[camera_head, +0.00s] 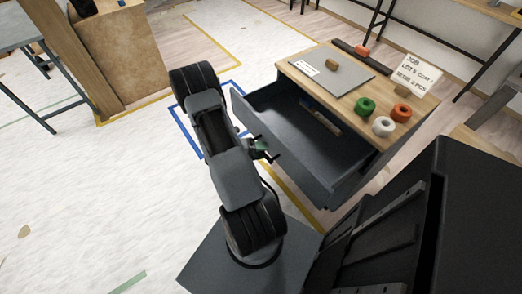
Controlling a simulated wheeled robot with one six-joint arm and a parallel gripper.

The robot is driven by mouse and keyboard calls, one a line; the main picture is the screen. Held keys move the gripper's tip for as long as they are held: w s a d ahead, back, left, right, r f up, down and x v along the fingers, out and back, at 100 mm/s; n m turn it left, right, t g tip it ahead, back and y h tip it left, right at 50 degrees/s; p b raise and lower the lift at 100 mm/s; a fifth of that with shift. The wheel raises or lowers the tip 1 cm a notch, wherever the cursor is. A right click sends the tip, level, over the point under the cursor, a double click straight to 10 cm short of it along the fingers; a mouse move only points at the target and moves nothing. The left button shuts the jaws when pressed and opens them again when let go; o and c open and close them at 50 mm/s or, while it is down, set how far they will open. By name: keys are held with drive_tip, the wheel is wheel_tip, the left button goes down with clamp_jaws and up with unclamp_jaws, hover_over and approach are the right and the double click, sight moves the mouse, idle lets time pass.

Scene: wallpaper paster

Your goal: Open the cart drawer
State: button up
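The cart's drawer (300,150) is pulled well out of the wooden-topped cart, and its dark interior shows. Its grey front panel (290,172) faces my arm. My gripper (268,148) is at the middle of the front panel's outer side, close to it. Its two dark fingers stand apart, with a small green part between their bases. I cannot make out the drawer handle or whether the fingers touch the panel. A long thin item (321,117) lies inside the drawer at the back.
The cart top (347,108) holds a grey sheet (328,70), green (365,106), white (383,126) and orange (401,112) rolls, and a job sign (415,75). A wooden-panelled bench (115,50) stands at upper left. The pale floor (90,190) left of my arm is mostly clear.

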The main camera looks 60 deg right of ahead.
drive_tip(key=v, duration=1.3)
drive_tip(key=shift+w+a, duration=0.25)
drive_tip(key=shift+w, duration=0.1)
drive_tip(key=s+a+r+m+t+y+p, duration=0.1)
drive_tip(key=a+r+m+t+y+p, duration=0.5)
drive_tip(key=m, duration=1.4)
drive_tip(key=a+r+m+t+y+p, duration=0.2)
drive_tip(key=a+r, duration=0.5)
drive_tip(key=r, duration=0.6)
drive_tip(key=a+r+m+t+y+p, duration=0.2)
drive_tip(key=a+r+m+t, duration=0.3)
drive_tip(key=r, duration=0.8)
drive_tip(key=shift+a+r+m+t+y, duration=0.3)
drive_tip(key=shift+a+r+t+y, duration=0.15)
drive_tip(key=shift+a+t, duration=0.55)
